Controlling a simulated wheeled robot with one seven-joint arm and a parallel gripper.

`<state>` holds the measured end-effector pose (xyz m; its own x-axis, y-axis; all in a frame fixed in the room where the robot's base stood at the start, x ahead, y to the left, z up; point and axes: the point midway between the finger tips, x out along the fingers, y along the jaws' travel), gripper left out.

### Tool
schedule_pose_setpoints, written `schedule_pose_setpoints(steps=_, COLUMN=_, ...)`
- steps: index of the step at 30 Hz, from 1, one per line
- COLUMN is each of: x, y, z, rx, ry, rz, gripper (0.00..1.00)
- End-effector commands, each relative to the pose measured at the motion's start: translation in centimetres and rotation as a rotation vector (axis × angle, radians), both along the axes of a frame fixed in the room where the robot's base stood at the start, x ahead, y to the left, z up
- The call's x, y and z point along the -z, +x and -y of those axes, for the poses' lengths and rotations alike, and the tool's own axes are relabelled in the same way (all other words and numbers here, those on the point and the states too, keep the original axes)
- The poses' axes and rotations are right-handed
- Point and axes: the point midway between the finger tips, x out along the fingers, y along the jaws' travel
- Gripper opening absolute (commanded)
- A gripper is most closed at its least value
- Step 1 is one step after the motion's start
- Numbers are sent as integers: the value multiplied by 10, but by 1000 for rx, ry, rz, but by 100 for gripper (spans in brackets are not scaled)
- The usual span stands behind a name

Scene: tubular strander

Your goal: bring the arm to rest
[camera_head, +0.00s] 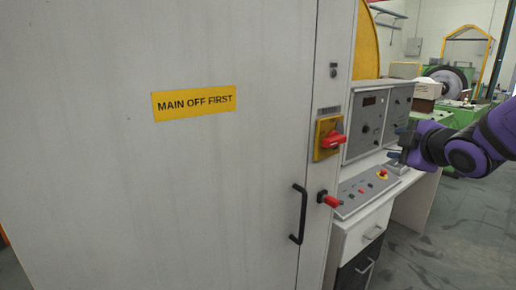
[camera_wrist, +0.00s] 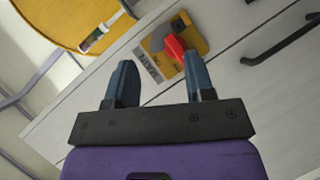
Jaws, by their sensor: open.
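My gripper (camera_wrist: 161,88) is open and empty in the wrist view, its two blue-grey fingers spread apart. In the head view my gripper (camera_head: 398,147) shows small at the right, at the end of my purple arm, in front of the control desk. The red switch handle on its yellow plate (camera_wrist: 204,32) lies beyond the fingertips in the wrist view, apart from them as far as I can tell. In the head view the same red switch handle (camera_head: 333,140) sits on the cabinet's right-hand edge.
A large grey cabinet door (camera_head: 150,180) with a "MAIN OFF FIRST" sign (camera_head: 194,102) and a black handle (camera_head: 299,214) fills the left. A red-tipped lever (camera_head: 329,200) sticks out beside it. The control desk (camera_head: 366,190) has buttons. Open floor (camera_head: 460,230) lies at the right.

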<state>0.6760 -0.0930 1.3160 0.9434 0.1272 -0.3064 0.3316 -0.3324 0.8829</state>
Motion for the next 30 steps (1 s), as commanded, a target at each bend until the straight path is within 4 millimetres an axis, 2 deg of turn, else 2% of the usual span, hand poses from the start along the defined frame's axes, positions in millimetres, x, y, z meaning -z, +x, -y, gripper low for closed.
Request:
schedule_pose_setpoints(steps=4, x=-10, y=-33, z=11, rx=194, ry=152, rz=-124, gripper=49)
schedule_pose_setpoints(steps=10, x=-12, y=-89, z=15, rx=447, ry=392, rz=-306, gripper=49)
schedule_pose_setpoints(steps=14, x=-10, y=-133, z=10, rx=598, ry=555, rz=-430, gripper=49)
schedule_pose_setpoints(steps=18, x=-6, y=-181, z=-3, rx=741, ry=714, rz=-569, gripper=49)
schedule_pose_setpoints(steps=21, x=-4, y=-211, z=-12, rx=820, ry=799, rz=-656, gripper=49)
schedule_pose_setpoints(steps=25, x=-2, y=-236, z=-21, rx=884, ry=863, rz=-733, gripper=49)
schedule_pose_setpoints(steps=30, x=-1, y=-247, z=-25, rx=912, ry=888, rz=-770, gripper=49)
